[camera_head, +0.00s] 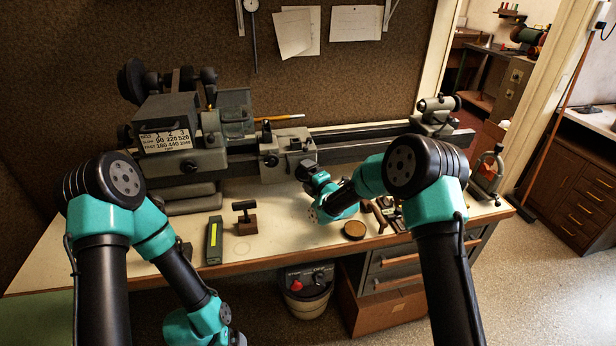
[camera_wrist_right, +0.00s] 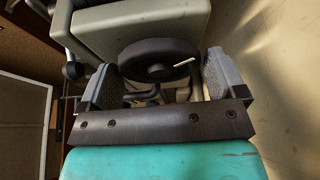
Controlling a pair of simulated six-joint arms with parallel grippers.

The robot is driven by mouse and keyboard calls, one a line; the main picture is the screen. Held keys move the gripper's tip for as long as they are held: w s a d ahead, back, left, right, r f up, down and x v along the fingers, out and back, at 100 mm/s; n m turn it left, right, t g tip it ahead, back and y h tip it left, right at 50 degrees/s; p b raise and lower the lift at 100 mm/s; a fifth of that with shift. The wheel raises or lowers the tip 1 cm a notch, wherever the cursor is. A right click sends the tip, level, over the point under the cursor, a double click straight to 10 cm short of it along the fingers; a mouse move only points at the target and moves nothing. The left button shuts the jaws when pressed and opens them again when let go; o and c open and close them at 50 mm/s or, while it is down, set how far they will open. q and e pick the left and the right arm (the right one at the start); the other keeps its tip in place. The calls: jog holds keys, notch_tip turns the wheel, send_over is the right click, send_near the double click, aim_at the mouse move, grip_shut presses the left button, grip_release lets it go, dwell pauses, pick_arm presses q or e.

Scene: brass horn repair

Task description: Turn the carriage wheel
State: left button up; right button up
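The grey lathe carriage (camera_head: 285,158) sits on the lathe bed in the middle of the head view. In the right wrist view, the black carriage wheel (camera_wrist_right: 158,60) with a thin pale handle shows in front of the grey carriage body (camera_wrist_right: 130,28). My right gripper (camera_wrist_right: 160,82) is open, with one finger on each side of the wheel; I cannot tell whether either finger touches it. In the head view my right gripper (camera_head: 308,174) is at the carriage's front and hides the wheel. My left arm hangs down at the lower left, its gripper out of view.
The bench top (camera_head: 110,240) holds a green-black box (camera_head: 214,240), a small brown block with a black T-handle (camera_head: 246,218), a round brown disc (camera_head: 354,230) and small tools to the right. The headstock (camera_head: 170,140) stands at the left, the tailstock (camera_head: 435,115) at the right.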

jog(key=c, duration=0.6)
jog(key=shift+m, duration=0.4)
jog(key=m+t, duration=0.1)
jog(key=m, duration=0.2)
jog(key=shift+f, duration=0.1)
jog(key=m, duration=0.1)
jog(key=m+t, duration=0.1)
jog(key=shift+s+a+m+y, duration=0.1)
jog(key=shift+a+m+y, duration=0.05)
jog(key=shift+m+y, duration=0.2)
jog(key=shift+f+m+t, duration=0.1)
jog(key=shift+m+t, duration=0.15)
jog(key=shift+t, duration=0.05)
